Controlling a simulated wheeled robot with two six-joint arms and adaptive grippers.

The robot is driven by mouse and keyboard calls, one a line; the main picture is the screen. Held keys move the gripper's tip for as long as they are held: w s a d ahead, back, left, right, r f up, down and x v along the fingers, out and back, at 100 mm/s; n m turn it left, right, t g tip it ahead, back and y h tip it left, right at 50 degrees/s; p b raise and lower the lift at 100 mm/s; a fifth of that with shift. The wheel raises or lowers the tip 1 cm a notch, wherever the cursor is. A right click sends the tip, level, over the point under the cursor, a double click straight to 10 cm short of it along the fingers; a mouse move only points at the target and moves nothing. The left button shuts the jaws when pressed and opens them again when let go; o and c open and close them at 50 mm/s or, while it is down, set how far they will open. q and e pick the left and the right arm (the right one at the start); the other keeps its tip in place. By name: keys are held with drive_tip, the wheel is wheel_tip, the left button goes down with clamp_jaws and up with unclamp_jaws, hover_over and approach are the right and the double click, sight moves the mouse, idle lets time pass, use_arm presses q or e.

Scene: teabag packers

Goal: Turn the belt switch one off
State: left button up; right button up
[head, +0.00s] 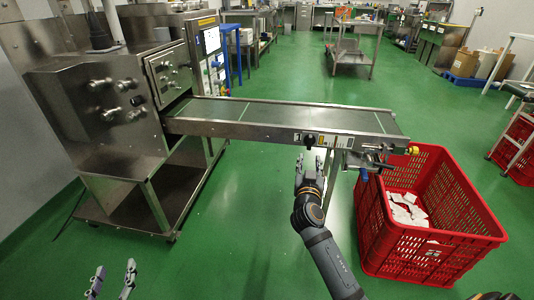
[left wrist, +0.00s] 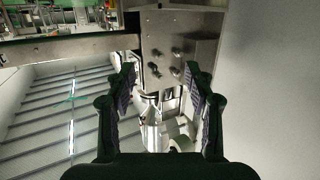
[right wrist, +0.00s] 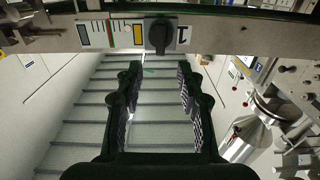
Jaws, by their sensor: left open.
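The belt switch one is a black rotary knob (right wrist: 160,34) on a grey plate marked "1", set in the conveyor's side rail. Its grip looks roughly upright in the right wrist view; the head view also shows the knob (head: 309,140). My right gripper (head: 309,164) is open and empty just in front of and below the switch. In the right wrist view its fingertips (right wrist: 158,72) are apart, with the knob beyond them, not between them. My left gripper (head: 115,270) is open and empty at the lower left, far from the switch.
The conveyor belt (head: 270,114) runs from the steel machine (head: 105,100) to the right. A red crate (head: 430,255) with white packets stands under its right end. A metal fitting (head: 375,150) juts out right of the switch. The green floor around my arms is clear.

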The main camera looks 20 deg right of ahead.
sight(310, 143)
drive_tip(key=x, duration=0.5)
drive_tip(key=shift+w+d+b, duration=0.15)
drive_tip(key=shift+w+b, duration=0.2)
drive_tip(key=shift+b, duration=0.05)
drive_tip(key=x, duration=0.4)
drive_tip(key=shift+w+d+b, duration=0.2)
drive_tip(key=shift+w+b, duration=0.15)
drive_tip(key=shift+b, duration=0.05)
use_arm(q)
wheel_tip(310, 143, up, 16)
drive_tip(key=t, duration=0.7)
drive_tip(key=shift+s+f+m, duration=0.15)
drive_tip(key=shift+m, duration=0.15)
use_arm(e)
clamp_jaws()
